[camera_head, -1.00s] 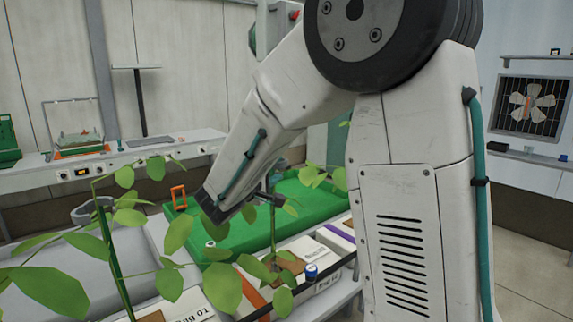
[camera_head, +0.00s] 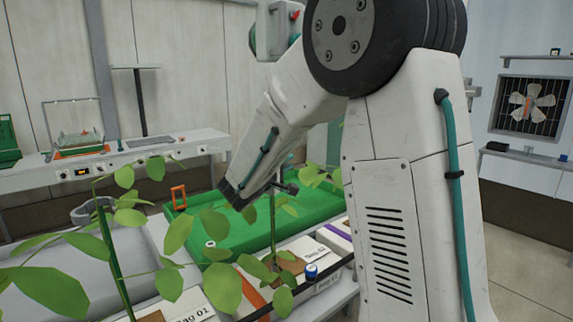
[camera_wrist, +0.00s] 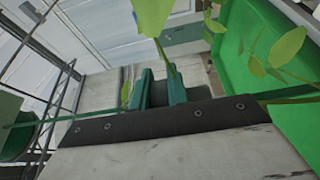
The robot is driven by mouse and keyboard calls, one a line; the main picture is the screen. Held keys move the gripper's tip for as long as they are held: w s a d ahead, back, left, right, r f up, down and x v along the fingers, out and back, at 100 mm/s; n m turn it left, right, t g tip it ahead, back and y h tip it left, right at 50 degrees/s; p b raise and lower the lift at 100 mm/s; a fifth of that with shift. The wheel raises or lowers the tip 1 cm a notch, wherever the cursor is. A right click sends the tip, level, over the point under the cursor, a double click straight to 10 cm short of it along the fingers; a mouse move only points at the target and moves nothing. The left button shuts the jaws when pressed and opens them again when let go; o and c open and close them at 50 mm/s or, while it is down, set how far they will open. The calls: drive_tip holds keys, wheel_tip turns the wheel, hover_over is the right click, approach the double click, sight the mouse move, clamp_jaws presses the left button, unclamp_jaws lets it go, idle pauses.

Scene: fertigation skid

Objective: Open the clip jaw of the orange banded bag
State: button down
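In the head view, an orange band (camera_head: 255,299) shows on a white bag low in the picture, partly hidden by plant leaves. I cannot make out its clip jaw. My gripper's two teal fingers (camera_wrist: 162,88) show in the wrist view, apart with a gap between them and nothing held. Leaves hang close beyond the fingertips. In the head view my wrist is above the green tray (camera_head: 225,243), behind the bags, and the fingers are not clearly visible there.
Leafy plants (camera_head: 273,225) rise from the bags. A purple-banded bag (camera_head: 336,240) lies to the right. A blue-capped item (camera_head: 311,271) sits near the front edge. A small orange frame (camera_head: 178,197) stands at the tray's far left corner. A bench (camera_head: 120,157) runs along the wall.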

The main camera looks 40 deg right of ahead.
drive_tip(key=shift+s+a+m+g, duration=0.1)
drive_tip(key=shift+m+g, duration=0.2)
drive_tip(key=shift+g, duration=0.2)
drive_tip(key=shift+s+a+f+m+g, duration=0.1)
drive_tip(key=shift+s+a+m+g, duration=0.35)
drive_tip(key=shift+m+g, duration=1.5)
drive_tip(key=shift+s+a+r+m+g, duration=0.1)
drive_tip(key=shift+s+a+m+g, duration=0.3)
drive_tip(key=shift+m+g, duration=1.6)
drive_tip(key=shift+s+a+f+m+g, duration=0.1)
drive_tip(key=shift+s+a+m+g, duration=0.5)
drive_tip(key=shift+g, duration=2.55)
drive_tip(key=shift+w+d+m, duration=0.15)
drive_tip(key=shift+w+m, duration=0.05)
drive_tip(key=shift+m, duration=0.05)
drive_tip(key=c, duration=1.4)
unclamp_jaws()
drive_tip(key=shift+o, duration=0.2)
